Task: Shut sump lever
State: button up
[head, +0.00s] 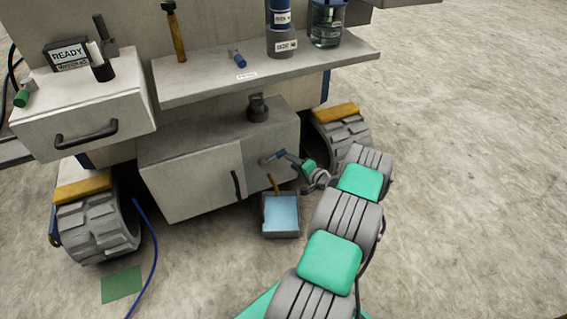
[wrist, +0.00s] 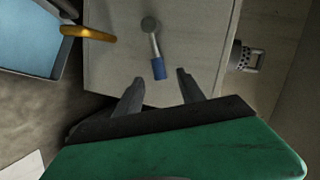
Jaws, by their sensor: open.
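The sump lever (wrist: 153,43) shows in the wrist view as a grey arm on a round pivot with a blue grip (wrist: 158,69), on a pale cabinet face. The grip points toward my gripper. In the head view the lever (head: 281,154) stands out from the cabinet's right side. My gripper (wrist: 159,77) is open and empty. In the wrist view the blue grip's end appears between its two fingertips; I cannot tell the depth gap. In the head view my gripper (head: 306,166) is close to the lever's blue end.
An orange spout (wrist: 88,33) sticks out beside the lever, over a tray of blue liquid (head: 281,235). A grey vented fitting (wrist: 243,57) is on the other side. A wheel (head: 345,135) and the shelf (head: 270,72) are nearby. Open floor lies at the right.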

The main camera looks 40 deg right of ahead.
aim_at(282, 155)
jog(key=b+x, duration=0.2)
jog(key=x, duration=0.5)
jog(key=shift+w+d+f+b, duration=0.2)
jog(key=shift+w+f+b, duration=0.05)
jog(key=shift+b, duration=0.05)
jog(key=shift+c, duration=0.4)
grip_shut()
dwell(0.6)
